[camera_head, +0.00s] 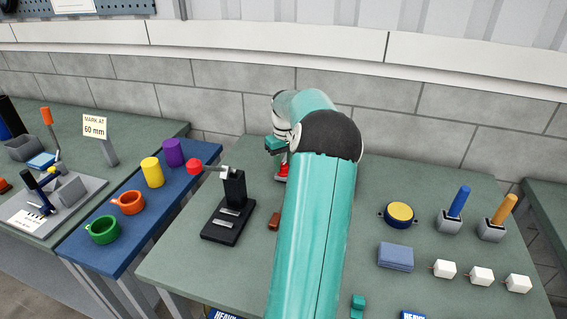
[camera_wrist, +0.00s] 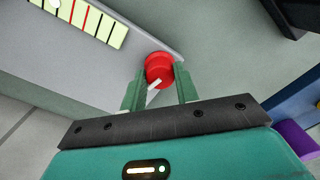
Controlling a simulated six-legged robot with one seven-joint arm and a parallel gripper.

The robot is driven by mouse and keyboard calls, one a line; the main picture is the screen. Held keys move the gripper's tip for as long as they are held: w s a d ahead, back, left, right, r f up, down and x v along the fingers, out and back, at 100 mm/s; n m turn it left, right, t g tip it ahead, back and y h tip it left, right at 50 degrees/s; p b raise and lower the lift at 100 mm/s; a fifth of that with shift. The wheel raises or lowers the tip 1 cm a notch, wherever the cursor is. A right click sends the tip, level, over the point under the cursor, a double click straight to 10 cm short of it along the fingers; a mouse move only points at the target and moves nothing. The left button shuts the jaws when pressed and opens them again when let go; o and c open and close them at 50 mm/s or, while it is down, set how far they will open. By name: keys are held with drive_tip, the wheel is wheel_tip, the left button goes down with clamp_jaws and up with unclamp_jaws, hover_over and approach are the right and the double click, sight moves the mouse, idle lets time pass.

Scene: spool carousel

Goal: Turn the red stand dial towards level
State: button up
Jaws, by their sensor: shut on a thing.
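The red dial (camera_wrist: 160,64) is round, with a white pointer mark on its near face. It sits at the edge of a grey stand plate (camera_wrist: 165,35) in the wrist view. My gripper (camera_wrist: 161,76) is shut on the dial, with one green finger on each side. A pale yellow-green scale strip (camera_wrist: 90,20) with dark lines and a red line lies on the plate, and a whitish round spot shows near its cut-off upper left end. In the head view a bit of red (camera_head: 283,170) shows below my gripper (camera_head: 276,145); my arm hides most of the stand.
A black stand (camera_head: 234,200) with a crank and red knob is left of my arm. A blue bench (camera_head: 150,222) holds coloured cups and cylinders.

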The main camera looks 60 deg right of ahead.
drive_tip(key=m, duration=0.6)
drive_tip(key=shift+m, duration=0.4)
idle(0.3)
drive_tip(key=o, duration=1)
drive_tip(key=shift+r, duration=0.15)
wheel_tip(320, 180, up, 14)
drive_tip(key=shift+s+f, duration=0.15)
drive_tip(key=shift+f, duration=0.05)
